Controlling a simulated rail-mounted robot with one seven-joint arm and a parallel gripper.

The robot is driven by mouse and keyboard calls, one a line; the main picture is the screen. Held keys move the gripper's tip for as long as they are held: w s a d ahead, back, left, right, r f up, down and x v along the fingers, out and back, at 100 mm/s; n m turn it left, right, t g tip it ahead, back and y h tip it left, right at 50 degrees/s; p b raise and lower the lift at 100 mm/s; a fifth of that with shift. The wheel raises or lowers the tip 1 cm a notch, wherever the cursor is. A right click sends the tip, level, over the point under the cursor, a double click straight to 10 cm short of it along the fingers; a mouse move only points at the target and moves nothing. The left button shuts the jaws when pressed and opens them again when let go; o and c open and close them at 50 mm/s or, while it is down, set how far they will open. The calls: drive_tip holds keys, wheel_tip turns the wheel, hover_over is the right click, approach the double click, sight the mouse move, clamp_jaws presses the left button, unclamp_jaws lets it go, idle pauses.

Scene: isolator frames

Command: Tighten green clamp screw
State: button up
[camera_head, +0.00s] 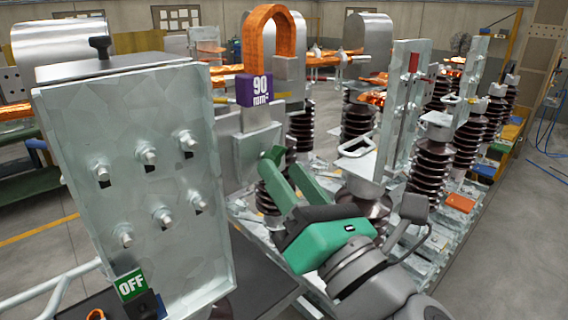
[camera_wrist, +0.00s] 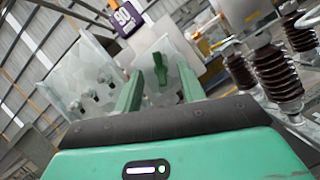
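The green clamp screw (camera_wrist: 160,70) sits on a pale metal block below the purple "90 mm²" label (camera_head: 254,90). In the head view, a dark green piece that looks like the screw (camera_head: 274,153) shows just above my fingertips. My gripper (camera_head: 278,166) has a green body and two green fingers pointing up and left at the block. In the wrist view my gripper (camera_wrist: 160,70) is open, with a clear gap on both sides of the screw. The screw appears between or just beyond the fingertips; I cannot tell how deep. No contact is visible.
A tall metal panel with several bolts (camera_head: 135,165) and a green "OFF" sign (camera_head: 131,284) stands at the left. An orange loop (camera_head: 272,32) rises above the label. Brown ribbed insulators (camera_head: 432,165) and upright metal plates (camera_head: 400,100) stand to the right.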

drive_tip(key=shift+x, duration=0.8)
drive_tip(key=shift+c, duration=0.2)
clamp_jaws()
drive_tip(key=shift+s+m, duration=0.1)
drive_tip(key=shift+m, duration=0.2)
